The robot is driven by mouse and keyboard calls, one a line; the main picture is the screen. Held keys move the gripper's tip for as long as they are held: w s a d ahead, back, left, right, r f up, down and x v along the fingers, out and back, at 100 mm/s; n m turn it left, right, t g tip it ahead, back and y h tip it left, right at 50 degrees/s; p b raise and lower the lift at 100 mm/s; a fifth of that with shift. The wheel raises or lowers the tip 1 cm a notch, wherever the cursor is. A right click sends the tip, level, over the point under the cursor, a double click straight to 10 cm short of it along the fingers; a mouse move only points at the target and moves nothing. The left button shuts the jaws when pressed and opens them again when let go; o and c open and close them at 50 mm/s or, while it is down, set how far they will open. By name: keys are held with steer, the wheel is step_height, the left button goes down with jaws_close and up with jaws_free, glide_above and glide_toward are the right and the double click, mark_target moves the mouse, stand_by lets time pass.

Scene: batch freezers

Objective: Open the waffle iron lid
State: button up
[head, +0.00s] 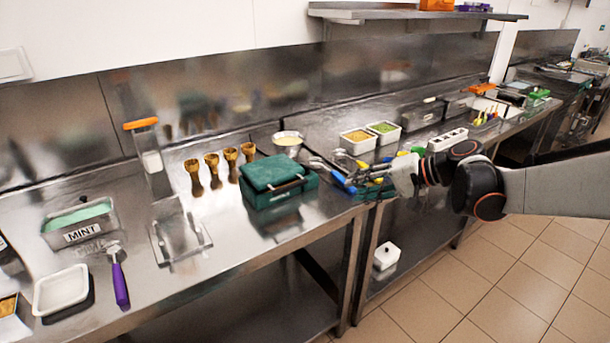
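The waffle iron (279,181) is a dark green box with a dark front handle. It sits on the steel counter in the middle of the head view, and its lid appears closed. My gripper (345,180) is just to its right, reaching in from the right side of the view. Its metal fingers are near the waffle iron's right side, and I see no clear contact with the handle. The fingers overlap blue and yellow items behind them, so I cannot tell how far apart they are.
A metal stand (180,241), a purple-handled scoop (119,284) and a MINT tub (80,226) are to the left. Food containers (358,141) stand behind my gripper. Counter in front of the iron is clear.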

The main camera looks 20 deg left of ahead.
steer(key=w+a+f+g+y+p, duration=0.1)
steer(key=w+a+f+y, duration=0.2)
steer(key=w+a, duration=0.15)
steer(key=n+g+y+p, duration=0.1)
steer(key=n+g+y, duration=0.1)
steer(key=g+y, duration=0.1)
glide_toward(295, 187)
steer(key=shift+t, duration=0.3)
steer(key=a+b, duration=0.1)
steer(key=a, duration=0.6)
steer(key=s+a+b, duration=0.1)
steer(key=a, duration=0.3)
steer(key=shift+s+f+b, duration=0.1)
steer(key=shift+b, duration=0.2)
steer(key=shift+c, duration=0.5)
jaws_close()
